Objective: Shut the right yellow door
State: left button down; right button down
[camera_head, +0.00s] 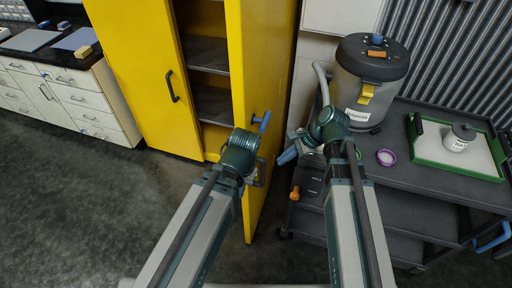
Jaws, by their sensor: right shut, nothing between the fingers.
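The yellow cabinet's right door (268,62) stands open, swung out toward me, so I see it at a steep angle. The left yellow door (145,75) has a dark handle near its right edge. Between the doors, dark shelves show inside the cabinet. My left gripper (262,122) overlaps the right door in the picture, and its blue fingertips are too small to read as open or shut. I cannot tell whether it touches the door. My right gripper (287,156) is shut and empty, just right of the right door and pointing left.
A dark cart (425,178) stands at the right, close to my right arm. White drawers (85,98) stand at the left. The floor at left is clear.

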jog(key=w+d+r+m+t+y, duration=0.2)
jog(key=w+d+r+m, duration=0.15)
jog(key=m, duration=0.35)
jog(key=w+a+f+b, duration=0.3)
jog(key=a+f+b, duration=0.3)
jog(key=a, duration=0.5)
jog(key=shift+w+a+f+b, duration=0.15)
jog(key=shift+a+f+b, duration=0.15)
jog(key=shift+a+f, duration=0.1)
jog(key=shift+a, duration=0.1)
